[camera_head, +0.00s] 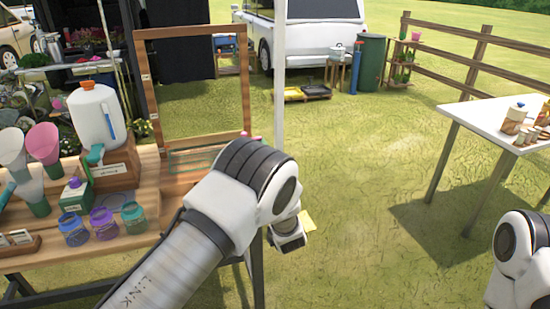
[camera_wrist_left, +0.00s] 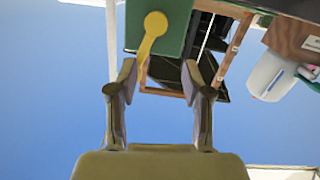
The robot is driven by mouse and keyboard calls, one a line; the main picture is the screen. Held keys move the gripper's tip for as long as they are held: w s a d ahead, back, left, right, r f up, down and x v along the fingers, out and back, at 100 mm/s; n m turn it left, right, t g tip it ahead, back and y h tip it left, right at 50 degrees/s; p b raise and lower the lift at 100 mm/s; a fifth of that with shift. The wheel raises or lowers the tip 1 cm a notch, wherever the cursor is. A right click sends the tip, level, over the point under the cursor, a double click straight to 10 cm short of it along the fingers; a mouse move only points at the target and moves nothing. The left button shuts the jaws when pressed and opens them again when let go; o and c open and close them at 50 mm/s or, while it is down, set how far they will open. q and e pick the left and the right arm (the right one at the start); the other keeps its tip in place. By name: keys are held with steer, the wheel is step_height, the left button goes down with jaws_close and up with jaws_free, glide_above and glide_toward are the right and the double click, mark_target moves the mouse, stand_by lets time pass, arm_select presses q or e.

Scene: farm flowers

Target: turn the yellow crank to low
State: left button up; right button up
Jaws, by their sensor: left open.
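The yellow crank (camera_wrist_left: 152,42) shows at the top of the left wrist view, mounted on a green panel (camera_wrist_left: 176,28). Its round hub is at the top and its arm runs down, tilted slightly left. My left gripper (camera_wrist_left: 158,76) is open, with its two fingertips apart on either side of the crank arm's lower end. The arm's end lies closer to the left finger; I cannot tell whether they touch. In the head view, my left arm hides the gripper's fingers, and a small yellow piece (camera_head: 308,221) shows beside the wrist. My right gripper is out of view.
A wooden stall table (camera_head: 150,200) on the left holds a white jug (camera_head: 98,118), funnels and several coloured jars. An upright wooden frame (camera_head: 148,95) stands behind my left arm. A white table (camera_head: 500,128) stands at the right. Open grass lies between.

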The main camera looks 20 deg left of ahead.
arm_select(q)
step_height(320, 180, up, 5)
steer(key=w+d, duration=0.2)
steer(key=d, duration=0.1)
steer(key=shift+n+t, duration=0.3)
steer(key=x, duration=0.2)
steer(key=p+x, duration=0.1)
steer(key=x, duration=0.3)
steer(key=shift+a+f, duration=0.4)
steer(key=shift+a, duration=0.05)
steer(key=shift+w+r, duration=0.1)
steer(key=shift+w, duration=0.3)
steer(key=shift+a, duration=0.1)
jaws_close()
